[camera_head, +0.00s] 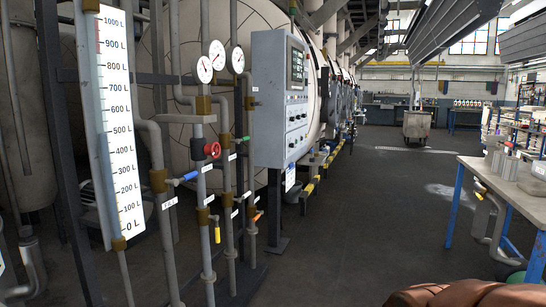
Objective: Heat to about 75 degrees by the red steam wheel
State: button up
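The red steam wheel (213,149) sits on a vertical pipe left of the middle, below the dial gauges. Three round white gauges stand above it: a left one (204,69), a middle one (217,54) and a right one (238,60). Their needles show, but their scales are too small to read. A grey control cabinet (270,110) stands right of the wheel, with a dark display (297,68) whose digits I cannot read. My gripper is not in view, and nothing touches the wheel.
A blue handle (190,176), a yellow handle (217,235) and a tall litre scale (118,125) are near the wheel. The dark floor (360,220) is clear in the middle. A workbench (500,180) stands at right. A brown rounded shape (465,294) is cut off at bottom right.

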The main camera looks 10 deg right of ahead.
aim_at(210, 150)
jog(key=u, duration=0.5)
jog(key=i, duration=0.45)
jog(key=u, duration=0.35)
